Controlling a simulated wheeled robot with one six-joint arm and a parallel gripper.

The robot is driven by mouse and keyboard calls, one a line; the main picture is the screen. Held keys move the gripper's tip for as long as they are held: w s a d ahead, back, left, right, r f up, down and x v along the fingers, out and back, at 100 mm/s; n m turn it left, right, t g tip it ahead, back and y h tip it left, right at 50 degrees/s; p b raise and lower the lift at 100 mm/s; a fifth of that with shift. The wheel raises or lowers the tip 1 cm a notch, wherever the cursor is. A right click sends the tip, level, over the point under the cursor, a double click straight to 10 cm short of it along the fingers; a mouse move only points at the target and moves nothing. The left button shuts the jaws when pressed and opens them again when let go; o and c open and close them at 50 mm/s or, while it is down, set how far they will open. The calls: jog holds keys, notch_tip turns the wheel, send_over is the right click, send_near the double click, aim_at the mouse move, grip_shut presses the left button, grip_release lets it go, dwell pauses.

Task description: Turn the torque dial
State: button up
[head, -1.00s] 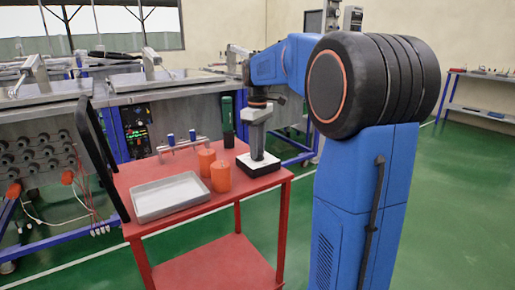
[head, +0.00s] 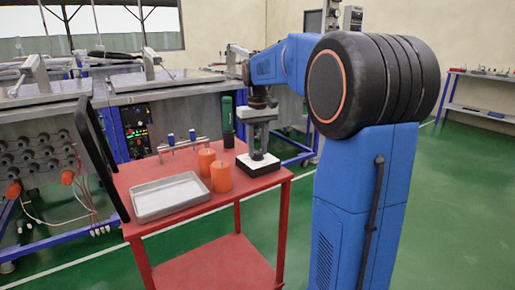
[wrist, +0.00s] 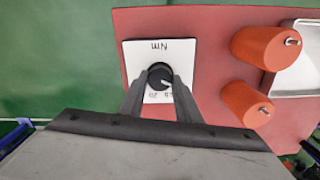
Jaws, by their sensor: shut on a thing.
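The torque dial is a round black knob (wrist: 160,75) on a white plate marked "Nm" (wrist: 137,60), in the wrist view. A white pointer mark shows on the knob's lower right side. In the head view the dial's box (head: 258,168), white on top with a black base, sits on the red cart's right end. My gripper (wrist: 160,84) points down at the plate, its two fingers closed on either side of the knob. It also shows in the head view (head: 257,153), upright over the box. The arm hides part of the plate's scale in the wrist view.
Two orange cylinders (head: 221,177) stand just left of the dial box. A grey metal tray (head: 172,198) lies on the cart's left. A dark green bottle-like object (head: 228,118) and a rack with blue tops (head: 182,144) stand behind.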

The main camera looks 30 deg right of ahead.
aim_at(258, 152)
jog(key=shift+m, duration=0.5)
jog(key=o, duration=1.1)
jog(key=shift+c, duration=0.2)
notch_tip(258, 152, up, 18)
jog(key=shift+f, duration=0.25)
jog(key=s+a+f+n+t, duration=0.1)
jog(key=s+a+f, duration=0.4)
jog(key=s, duration=0.3)
jog(key=s+a+f+t, duration=0.1)
jog(key=s+a+f, duration=0.5)
jog(key=s, duration=0.2)
jog(key=s+a+f+t, duration=0.1)
jog(key=s+a+f, duration=0.1)
jog(key=s+f, duration=0.5)
jog(key=s+a+f+n+t, duration=0.1)
jog(key=s+a+f, duration=0.1)
jog(key=s+f, duration=0.5)
notch_tip(258, 152, down, 4)
jog(key=shift+s+a+f+n+t, duration=0.2)
jog(key=shift+s+a+n+t, duration=0.1)
jog(key=shift+a+t, duration=0.1)
